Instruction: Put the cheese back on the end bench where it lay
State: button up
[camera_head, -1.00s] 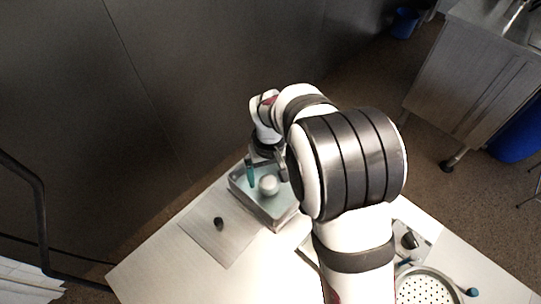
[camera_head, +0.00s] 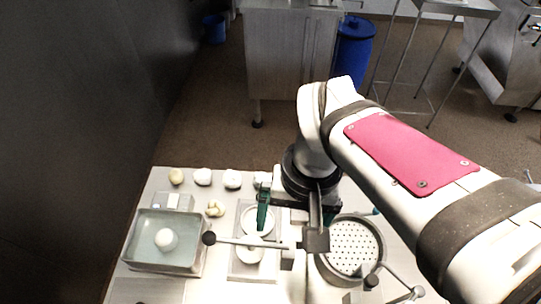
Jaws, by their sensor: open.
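Several pale, rounded lumps that look like cheeses are in view; I cannot tell which one is the task's cheese. One white ball (camera_head: 165,240) sits in the liquid of a steel tray (camera_head: 197,262) at the left. My gripper (camera_head: 296,214) is over the middle of the table, right of the tray. Its teal fingers are apart, and I see nothing held between them. The left finger is in front of a white round thing (camera_head: 258,221) on a grey board (camera_head: 240,272). My wrist hides part of the table. I cannot tell which surface is the end bench.
A row of pale lumps (camera_head: 202,177) lies along the far table edge, with a yellowish one (camera_head: 215,208) nearer. A perforated basket (camera_head: 349,245) stands right of my gripper. A rod with a dark knob (camera_head: 209,238) reaches across the board. A steel cabinet (camera_head: 285,60) stands beyond the table.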

jog(key=s+d+f+m, duration=0.1)
jog(key=s, duration=0.1)
jog(key=s+d+m, duration=0.2)
jog(key=s, duration=0.1)
jog(key=s+d+f+m, duration=0.1)
jog(key=s+d+m, duration=0.1)
jog(key=shift+s+f+y, duration=0.25)
jog(key=shift+f+y, duration=0.05)
jog(key=shift+y, duration=0.1)
jog(key=shift+c, duration=1.3)
jog(key=w+a+r+m+g, duration=0.1)
jog(key=w+a+r+m, duration=0.15)
jog(key=w+a, duration=0.45)
jog(key=w+a+r+m, duration=0.2)
jog(key=w+a+m, duration=0.1)
jog(key=w+a, duration=0.4)
jog(key=m+g+h, duration=0.1)
jog(key=m+h, duration=0.1)
jog(key=m, duration=0.4)
send_near(164, 234)
jog(key=x, duration=1)
jog(key=shift+s+f, duration=0.1)
jog(key=shift+f, duration=0.2)
